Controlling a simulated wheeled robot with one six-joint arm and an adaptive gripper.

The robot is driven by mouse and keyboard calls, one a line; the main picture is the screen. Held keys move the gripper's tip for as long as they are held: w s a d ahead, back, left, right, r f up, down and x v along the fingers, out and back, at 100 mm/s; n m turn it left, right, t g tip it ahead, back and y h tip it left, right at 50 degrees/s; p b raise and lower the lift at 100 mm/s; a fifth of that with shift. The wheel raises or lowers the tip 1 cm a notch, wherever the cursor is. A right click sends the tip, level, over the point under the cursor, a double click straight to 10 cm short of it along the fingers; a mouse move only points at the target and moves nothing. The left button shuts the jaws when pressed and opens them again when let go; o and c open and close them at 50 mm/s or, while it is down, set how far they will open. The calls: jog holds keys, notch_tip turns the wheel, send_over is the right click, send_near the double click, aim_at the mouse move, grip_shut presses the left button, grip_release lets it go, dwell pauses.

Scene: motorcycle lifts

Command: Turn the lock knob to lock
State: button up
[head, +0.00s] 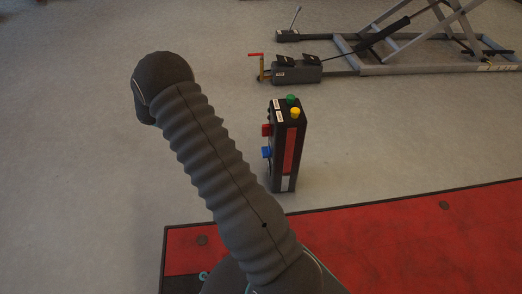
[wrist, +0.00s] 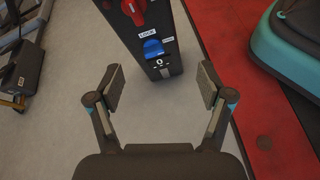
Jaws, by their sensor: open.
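A black control pedestal (head: 288,150) stands upright on the floor in the head view. A blue knob (head: 267,152) sits on its left side, below a red knob (head: 266,130). In the wrist view the blue knob (wrist: 153,48) faces me, with a white label reading LOCK at its upper left and a smaller label at its right. The red knob (wrist: 134,10) is above it, cut by the frame edge. My gripper (wrist: 161,88) is open and empty, with its fingers apart and short of the pedestal. In the head view the gripper is hidden; my arm shows.
A green button (head: 291,98) and a yellow button (head: 295,112) top the pedestal. A red platform (head: 400,240) lies to the right and front. A grey motorcycle lift (head: 400,65) stands behind. Grey floor is clear at left.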

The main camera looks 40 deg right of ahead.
aim_at(265, 152)
notch_tip(265, 152, down, 15)
jog(key=w+d+n+g+h, duration=0.1)
jog(key=d+n+g+h, duration=0.15)
jog(key=h, duration=0.25)
jog(key=s+d, duration=0.3)
jog(key=d, duration=0.3)
jog(key=s+d+n+p, duration=0.1)
jog(key=s+d, duration=0.3)
jog(key=d, duration=0.2)
jog(key=shift+f+t+p, duration=0.25)
jog(key=shift+t+p, duration=0.05)
jog(key=shift+t, duration=0.15)
jog(key=shift+s, duration=0.1)
jog(key=c, duration=1.2)
